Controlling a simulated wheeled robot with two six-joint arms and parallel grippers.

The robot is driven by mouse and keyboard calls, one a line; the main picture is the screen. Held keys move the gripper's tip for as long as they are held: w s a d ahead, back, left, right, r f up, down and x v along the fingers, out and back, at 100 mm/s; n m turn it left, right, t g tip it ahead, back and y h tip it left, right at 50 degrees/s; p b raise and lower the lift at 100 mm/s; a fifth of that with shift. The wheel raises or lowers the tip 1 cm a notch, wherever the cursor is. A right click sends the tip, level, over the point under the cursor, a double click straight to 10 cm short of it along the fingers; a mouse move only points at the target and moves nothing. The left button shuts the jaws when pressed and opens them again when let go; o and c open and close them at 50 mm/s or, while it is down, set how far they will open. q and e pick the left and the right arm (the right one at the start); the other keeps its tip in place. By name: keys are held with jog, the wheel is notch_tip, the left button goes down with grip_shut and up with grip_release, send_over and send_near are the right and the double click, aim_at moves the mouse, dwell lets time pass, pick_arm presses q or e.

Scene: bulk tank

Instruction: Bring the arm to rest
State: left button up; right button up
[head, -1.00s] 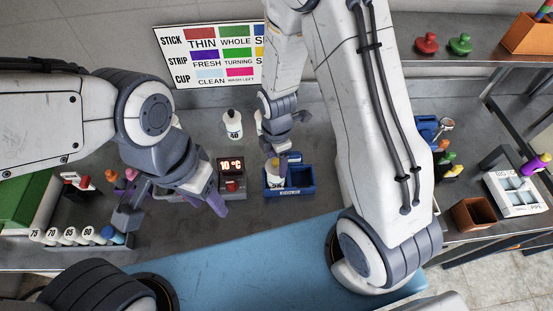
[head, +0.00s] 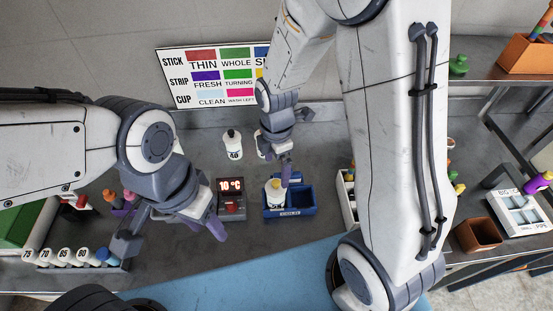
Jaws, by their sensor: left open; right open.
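My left gripper (head: 170,236) is open and empty over the counter, between the rack of numbered bottles (head: 72,258) and the small 10 °C display unit (head: 231,199). My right gripper (head: 286,172) hangs down above the blue two-part tray (head: 303,203); its fingers are seen nearly edge-on and appear empty. A white bottle with a yellow cap (head: 273,192) stands in the tray's left compartment, just below and left of the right gripper. I cannot tell whether the fingers touch it.
A white bottle marked 40 (head: 233,146) stands behind the display, with another bottle partly hidden by my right arm. A colour chart (head: 205,78) stands at the back. At right are a brown box (head: 478,235) and a white holder (head: 519,211). My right arm hides much of the counter.

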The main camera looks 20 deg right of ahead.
notch_tip(320, 180, up, 4)
jog(key=shift+f, duration=0.25)
jog(key=s+a+r+m+b, duration=0.2)
jog(key=s+a+m, duration=0.1)
jog(key=s+m, duration=0.3)
jog(key=s+a+r+m+y+b, duration=0.1)
jog(key=s+a+r+m+b, duration=0.1)
jog(key=s+a+m, duration=0.2)
jog(key=s+m, duration=0.3)
jog(key=s, duration=0.4)
jog(key=shift+a, duration=0.15)
dwell(1.0)
